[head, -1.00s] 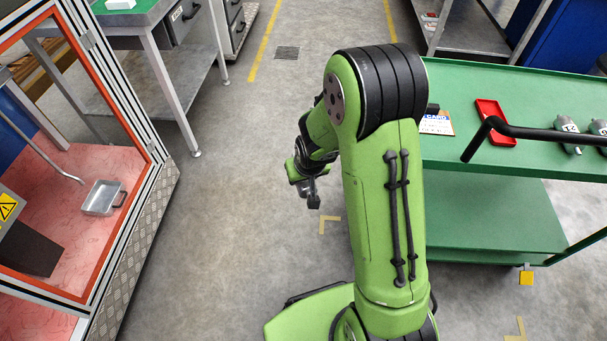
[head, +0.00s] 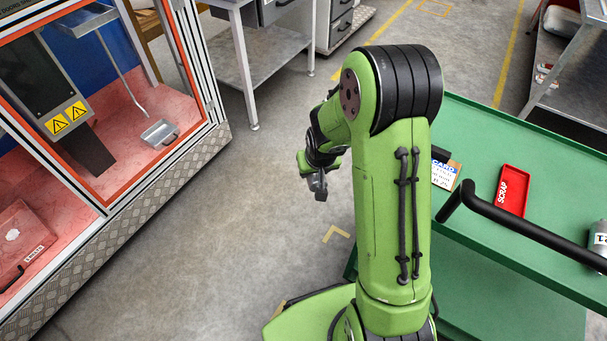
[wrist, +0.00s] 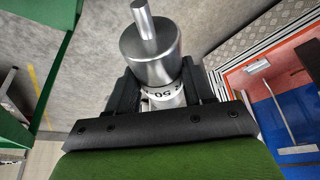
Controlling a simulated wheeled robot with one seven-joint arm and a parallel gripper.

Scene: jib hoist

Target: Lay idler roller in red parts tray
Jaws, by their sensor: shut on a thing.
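My gripper (head: 319,188) hangs over the open floor left of the green cart. In the wrist view it is shut on the idler roller (wrist: 158,58), a shiny metal cylinder with a thin shaft end and a white band marked "50". In the head view the roller is too small to make out clearly. A red tray (head: 512,190) with a white "SCRAP" label lies on the cart's top, to the right of my gripper and apart from it.
The green cart (head: 555,160) has a black handle (head: 530,228) near the tray, a card (head: 445,173), and a grey cylinder (head: 598,240) at right. A framed enclosure (head: 185,70) with a metal pan (head: 160,133) stands left. The floor between is clear.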

